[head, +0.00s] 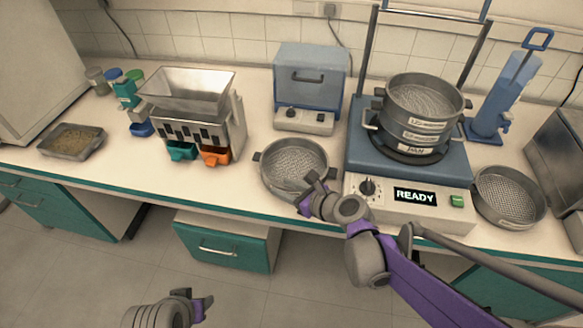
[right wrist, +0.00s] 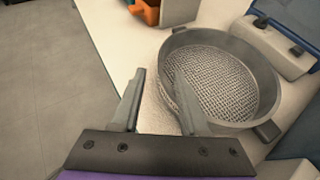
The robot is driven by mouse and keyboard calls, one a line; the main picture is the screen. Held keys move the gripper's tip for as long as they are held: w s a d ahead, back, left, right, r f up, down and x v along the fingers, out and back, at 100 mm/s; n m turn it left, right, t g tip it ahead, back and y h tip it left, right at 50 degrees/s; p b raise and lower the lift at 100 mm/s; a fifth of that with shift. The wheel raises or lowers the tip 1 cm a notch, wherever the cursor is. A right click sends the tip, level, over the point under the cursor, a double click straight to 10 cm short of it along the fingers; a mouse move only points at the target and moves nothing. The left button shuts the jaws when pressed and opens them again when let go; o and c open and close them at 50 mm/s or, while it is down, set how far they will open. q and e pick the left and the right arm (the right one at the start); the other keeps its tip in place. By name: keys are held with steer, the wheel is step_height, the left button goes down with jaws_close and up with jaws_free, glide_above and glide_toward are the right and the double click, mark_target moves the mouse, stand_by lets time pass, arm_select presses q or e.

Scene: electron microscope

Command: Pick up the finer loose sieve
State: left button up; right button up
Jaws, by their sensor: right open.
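One loose sieve (head: 293,166), a round grey pan with a mesh floor and side lugs, lies on the bench left of the shaker. It also shows in the right wrist view (right wrist: 222,85), its woven mesh clear. Another loose sieve (head: 509,196) lies right of the shaker. I cannot tell for sure which mesh is finer. My right gripper (head: 318,184) is open and empty at the near rim of the left loose sieve. In the right wrist view (right wrist: 159,76), one finger overlaps the rim and the other is outside it. My left gripper (head: 198,305) is low, away from the bench; its jaws are unclear.
The sieve shaker (head: 410,205) reads READY and bears stacked sieves (head: 420,105). A sample splitter (head: 190,110) with teal and orange bins stands left. A small blue oven (head: 310,85) is behind. A tray of grains (head: 72,141) lies far left.

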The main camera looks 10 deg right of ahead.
mark_target(270, 181)
steer(key=b+x, duration=0.1)
steer(key=x, duration=0.6)
steer(key=shift+w, duration=0.2)
steer(key=shift+r, duration=0.1)
jaws_close()
stand_by(1.1)
